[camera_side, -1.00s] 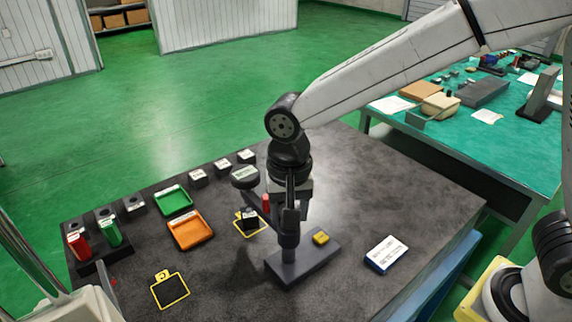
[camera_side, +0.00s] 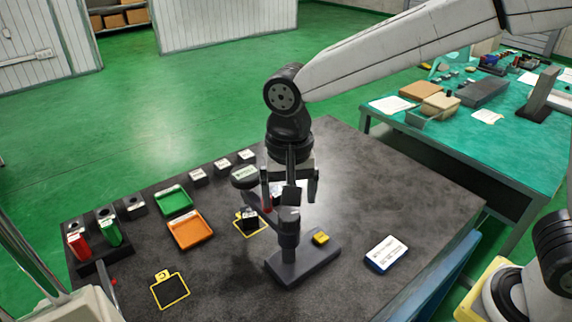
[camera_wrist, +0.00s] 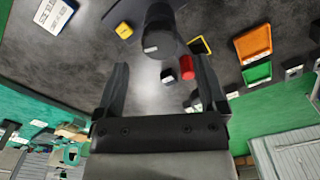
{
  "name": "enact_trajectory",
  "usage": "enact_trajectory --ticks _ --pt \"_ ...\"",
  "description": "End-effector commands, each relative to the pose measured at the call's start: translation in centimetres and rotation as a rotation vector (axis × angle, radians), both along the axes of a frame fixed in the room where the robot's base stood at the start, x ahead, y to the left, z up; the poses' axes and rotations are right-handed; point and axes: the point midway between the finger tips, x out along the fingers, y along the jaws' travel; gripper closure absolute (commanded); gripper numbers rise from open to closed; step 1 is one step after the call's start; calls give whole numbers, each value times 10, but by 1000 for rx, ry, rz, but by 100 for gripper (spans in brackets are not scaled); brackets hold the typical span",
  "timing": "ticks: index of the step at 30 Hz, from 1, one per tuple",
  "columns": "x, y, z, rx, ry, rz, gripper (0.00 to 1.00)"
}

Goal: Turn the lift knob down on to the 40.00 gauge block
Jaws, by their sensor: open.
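The dark measuring stand has a flat base (camera_side: 302,262) and a thick black post (camera_side: 288,238) with a capped top, seen from above in the wrist view (camera_wrist: 158,42). A red part (camera_side: 266,203) sits beside the post and also shows in the wrist view (camera_wrist: 187,67). I cannot tell for sure which is the lift knob. A round dial (camera_side: 245,176) is at the stand's left. A small dark block with a pale label (camera_side: 250,218), possibly the gauge block, stands on a yellow-outlined mat. My gripper (camera_side: 290,190) is open and empty above the post, fingers spread apart.
A green tray (camera_side: 174,201) and an orange tray (camera_side: 191,230) lie left, with several labelled dark blocks behind. Red and green cylinders (camera_side: 110,233) stand far left. A yellow block (camera_side: 321,238) sits on the base; a white-and-blue card (camera_side: 386,254) lies right. The table's right side is mostly clear.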

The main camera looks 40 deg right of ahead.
Motion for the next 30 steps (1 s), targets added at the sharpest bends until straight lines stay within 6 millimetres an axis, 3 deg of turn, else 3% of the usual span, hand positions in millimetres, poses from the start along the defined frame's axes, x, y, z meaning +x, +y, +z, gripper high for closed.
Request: enact_trajectory --ticks 6,12,24,30 --pt "1 0 27 2 -3 0 9" --pt "0 0 38 1 -2 0 9" --pt "0 -2 37 1 -3 4 9" --pt "2 -23 22 9 -19 44 9"
